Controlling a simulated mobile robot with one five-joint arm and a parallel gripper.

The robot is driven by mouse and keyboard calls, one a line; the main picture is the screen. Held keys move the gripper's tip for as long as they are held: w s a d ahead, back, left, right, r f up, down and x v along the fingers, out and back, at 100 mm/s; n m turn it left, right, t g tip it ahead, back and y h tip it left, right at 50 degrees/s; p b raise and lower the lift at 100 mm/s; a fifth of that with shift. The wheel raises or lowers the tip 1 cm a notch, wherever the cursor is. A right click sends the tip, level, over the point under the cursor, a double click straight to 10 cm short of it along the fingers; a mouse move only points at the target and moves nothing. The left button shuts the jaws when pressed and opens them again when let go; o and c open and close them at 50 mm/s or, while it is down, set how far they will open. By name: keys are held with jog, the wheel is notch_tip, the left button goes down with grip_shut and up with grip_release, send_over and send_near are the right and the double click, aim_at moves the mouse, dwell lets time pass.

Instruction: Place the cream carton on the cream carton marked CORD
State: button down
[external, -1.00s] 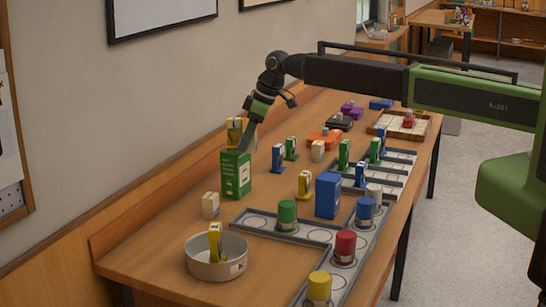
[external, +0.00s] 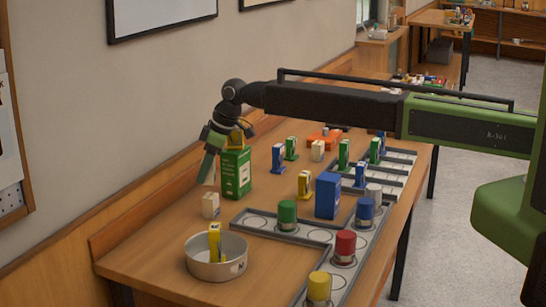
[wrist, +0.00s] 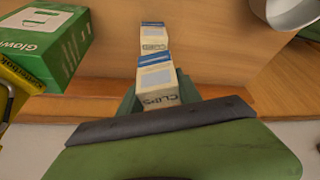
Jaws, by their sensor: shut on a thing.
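My gripper (external: 207,170) is shut on a cream carton marked CLIPS (wrist: 158,84), which has a blue-and-white top. In the wrist view the carton sits between the green fingers. In the external view the fingers point down and I cannot make out the held carton. The cream carton marked CORD (wrist: 153,40) stands just beyond the held one in the wrist view. It stands on the table in the external view (external: 210,205), below my fingertips. Whether the two cartons touch is unclear.
A tall green box (external: 236,174) stands close to the right of my gripper, with a yellow object (external: 237,138) partly hidden behind it. A round metal bowl (external: 216,260) holding a yellow item is nearer the camera. Grey trays (external: 290,232) with coloured cylinders lie right. The wall is close on the left.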

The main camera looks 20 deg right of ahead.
aim_at(206, 183)
notch_tip(206, 183, down, 4)
jog(key=b, duration=0.4)
jog(key=shift+f, duration=0.2)
jog(key=shift+r, duration=0.25)
jog(key=shift+f, duration=0.2)
jog(key=c, duration=0.8)
grip_release()
jog(key=shift+c, duration=0.2)
